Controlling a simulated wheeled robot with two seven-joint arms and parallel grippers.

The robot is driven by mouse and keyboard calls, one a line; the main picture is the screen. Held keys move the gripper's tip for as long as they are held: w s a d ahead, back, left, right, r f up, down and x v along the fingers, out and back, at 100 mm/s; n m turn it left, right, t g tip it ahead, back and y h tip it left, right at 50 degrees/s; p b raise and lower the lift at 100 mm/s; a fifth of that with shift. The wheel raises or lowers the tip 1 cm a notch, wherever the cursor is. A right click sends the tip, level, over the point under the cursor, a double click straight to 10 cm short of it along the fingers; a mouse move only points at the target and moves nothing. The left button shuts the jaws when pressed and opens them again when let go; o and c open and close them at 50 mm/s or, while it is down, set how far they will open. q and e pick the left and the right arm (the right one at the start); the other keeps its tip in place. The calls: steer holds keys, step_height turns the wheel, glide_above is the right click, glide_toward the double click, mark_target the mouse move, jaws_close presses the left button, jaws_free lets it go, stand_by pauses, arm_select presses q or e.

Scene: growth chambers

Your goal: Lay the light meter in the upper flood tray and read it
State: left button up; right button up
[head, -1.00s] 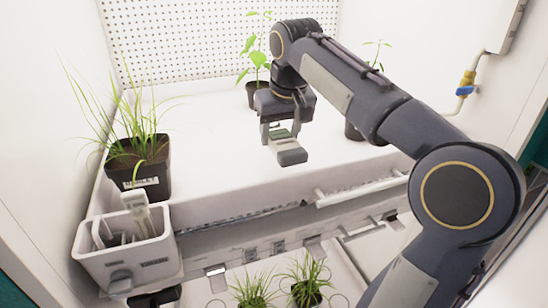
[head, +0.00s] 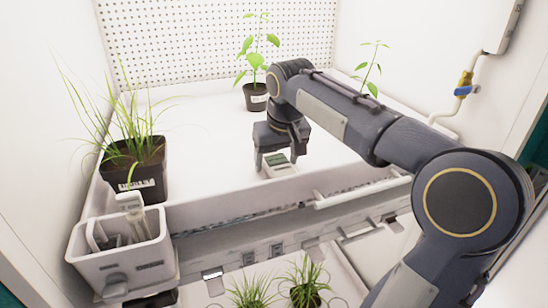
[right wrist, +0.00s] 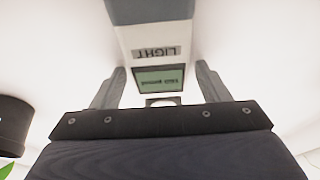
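The light meter (head: 278,164), a pale case with a green display, lies on the white floor of the upper flood tray (head: 205,165), near its front edge. My right gripper (head: 279,155) is above it with a finger on either side. In the right wrist view the meter (right wrist: 158,45) sits between the fingers, with narrow gaps on both sides, so the gripper looks open. Its LIGHT label and lit display appear upside down there; the digits are too small to read surely. My left gripper is out of view.
A grassy potted plant (head: 135,170) stands at the tray's left, and a leafy one (head: 256,96) at the back. Another plant (head: 370,75) is partly behind my right arm. A pale caddy (head: 125,262) hangs at the front left. More plants stand below.

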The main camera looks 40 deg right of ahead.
steer(key=shift+o, duration=0.2)
steer(key=shift+r, duration=0.1)
steer(key=p+v, duration=0.1)
steer(key=v, duration=1.1)
